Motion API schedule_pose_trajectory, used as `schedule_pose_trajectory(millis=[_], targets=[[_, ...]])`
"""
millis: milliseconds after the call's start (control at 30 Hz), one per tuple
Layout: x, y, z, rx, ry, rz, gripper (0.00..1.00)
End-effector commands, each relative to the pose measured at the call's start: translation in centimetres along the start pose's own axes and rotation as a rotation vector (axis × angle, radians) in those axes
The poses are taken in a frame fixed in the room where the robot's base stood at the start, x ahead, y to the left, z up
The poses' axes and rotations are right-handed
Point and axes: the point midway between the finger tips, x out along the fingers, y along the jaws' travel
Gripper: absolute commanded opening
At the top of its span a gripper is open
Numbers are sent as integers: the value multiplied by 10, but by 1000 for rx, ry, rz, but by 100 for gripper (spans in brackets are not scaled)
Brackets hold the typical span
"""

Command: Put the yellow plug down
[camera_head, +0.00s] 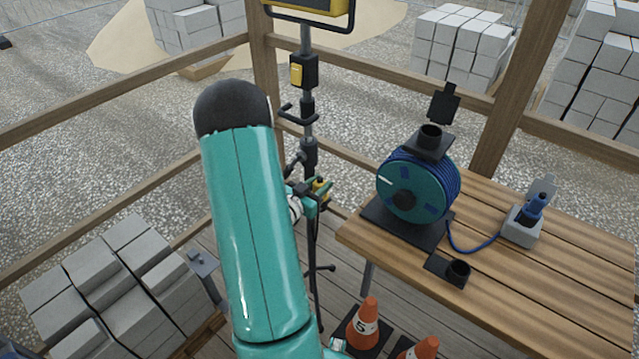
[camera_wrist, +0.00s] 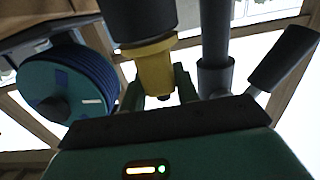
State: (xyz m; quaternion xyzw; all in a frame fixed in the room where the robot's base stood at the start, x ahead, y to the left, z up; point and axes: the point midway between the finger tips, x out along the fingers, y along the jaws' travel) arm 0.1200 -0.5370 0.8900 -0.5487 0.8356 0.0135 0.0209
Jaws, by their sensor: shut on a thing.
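The yellow plug (camera_wrist: 155,68) sits between the fingers of my gripper (camera_wrist: 158,88) in the wrist view, with a wide black cylindrical part above it. In the head view my gripper (camera_head: 310,193) is shut on the plug (camera_head: 321,187), small and partly hidden, beside the dark pole of the light stand (camera_head: 309,150). It is left of the bench and above the floor. I cannot tell whether the plug touches the stand.
Orange cones (camera_head: 366,320) stand below. Grey blocks (camera_head: 110,285) are stacked at left. Wooden rails (camera_head: 345,70) enclose the hut.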

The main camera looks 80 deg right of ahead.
Motion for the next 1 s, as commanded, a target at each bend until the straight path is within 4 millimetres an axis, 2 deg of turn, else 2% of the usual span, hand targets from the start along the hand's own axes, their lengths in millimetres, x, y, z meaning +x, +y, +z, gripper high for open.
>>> schedule_pose_trajectory(millis=[200, 233, 333, 733, 867, 1000], targets=[[-1, -1, 5, 1, 1, -2, 3], [-1, -1, 5, 1, 0, -1, 33], [-1, -1, 5, 1, 0, -1, 52], [2, -1, -1, 2, 1, 0, 52], [-18, -3, 0, -1, -1, -6, 52], [-49, -3, 0, -2, -1, -8, 52]])
